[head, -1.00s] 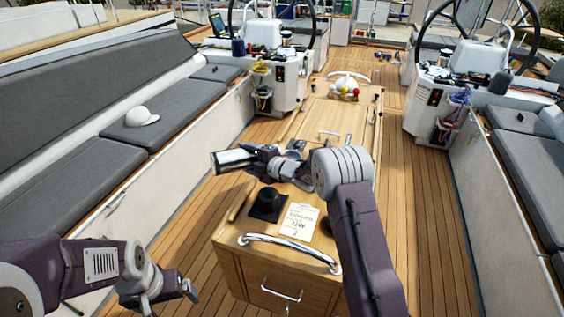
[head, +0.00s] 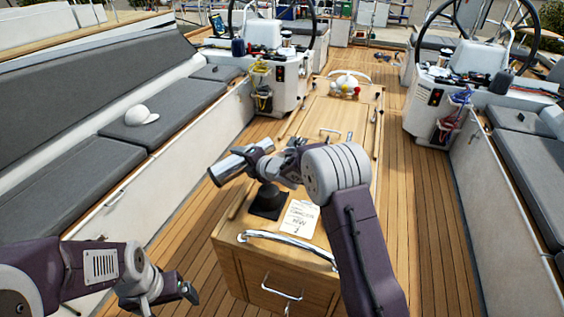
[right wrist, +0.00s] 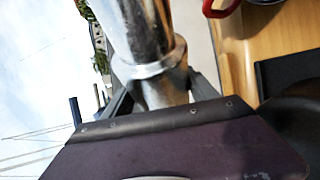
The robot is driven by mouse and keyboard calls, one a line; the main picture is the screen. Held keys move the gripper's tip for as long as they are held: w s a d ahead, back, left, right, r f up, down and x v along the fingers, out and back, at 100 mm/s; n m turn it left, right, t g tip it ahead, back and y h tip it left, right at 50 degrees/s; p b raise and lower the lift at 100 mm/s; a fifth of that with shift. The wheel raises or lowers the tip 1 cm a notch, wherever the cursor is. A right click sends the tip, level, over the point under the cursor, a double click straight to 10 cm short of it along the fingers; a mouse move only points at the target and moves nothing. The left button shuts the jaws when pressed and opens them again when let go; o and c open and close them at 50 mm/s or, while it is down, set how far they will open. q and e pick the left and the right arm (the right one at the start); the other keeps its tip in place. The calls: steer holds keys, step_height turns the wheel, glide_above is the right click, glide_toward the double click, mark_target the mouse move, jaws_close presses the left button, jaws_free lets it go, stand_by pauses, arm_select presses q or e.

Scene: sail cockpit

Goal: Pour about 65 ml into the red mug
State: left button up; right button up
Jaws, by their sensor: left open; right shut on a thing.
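My right gripper (head: 264,148) is shut on a shiny metal flask (head: 229,169), held above the wooden cockpit table (head: 247,278). The flask is tilted, its left end lower than its gripped end. In the right wrist view the flask (right wrist: 152,28) runs up between the fingers, with a metal collar near them. The red mug (right wrist: 221,13) shows only as a piece of red rim at that view's top edge, beside the flask. I cannot make out the mug in the head view, nor any liquid. My left gripper (head: 190,291) is open and empty at the lower left.
A black round object on a dark base (head: 267,203) and a paper note (head: 300,217) are on the table near its front. A metal rail (head: 290,243) curves along the front edge. Grey-cushioned benches (head: 165,118) flank the cockpit. Deck boards beside the table are clear.

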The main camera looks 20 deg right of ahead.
mark_target(251, 145)
steer(key=f+n+b, duration=0.1)
steer(key=b, duration=0.2)
steer(key=d+n+h+b, duration=0.1)
steer(key=b, duration=0.2)
steer(key=shift+w+d+f, duration=0.1)
steer(key=shift+w+f, duration=0.1)
steer(key=shift+f, duration=0.2)
steer(key=r+n+h, duration=0.1)
steer(key=r, duration=0.1)
steer(key=d+r+h, duration=0.1)
steer(key=r, duration=0.2)
steer(key=shift+w+d+n+p, duration=0.1)
steer(key=shift+w+n+p, duration=0.1)
steer(key=shift+n+p, duration=0.15)
steer(key=n+h+b, duration=0.1)
steer(key=b, duration=0.1)
steer(key=n+t+h+b, duration=0.1)
steer(key=n+h+b, duration=0.1)
steer(key=b, duration=0.1)
steer(key=shift+d+r, duration=0.1)
steer(key=shift+r, duration=0.3)
steer(key=shift+w+n+h+b, duration=0.1)
steer(key=shift+n+h+b, duration=0.2)
steer(key=shift+n+b, duration=0.2)
steer(key=shift+d+r+n+h, duration=0.15)
steer(key=shift+r+n+h, duration=0.15)
steer(key=shift+r, duration=0.3)
steer(key=shift+d+r+n+t, duration=0.2)
steer(key=shift+r+n+t, duration=0.05)
steer(key=shift+r+t, duration=0.1)
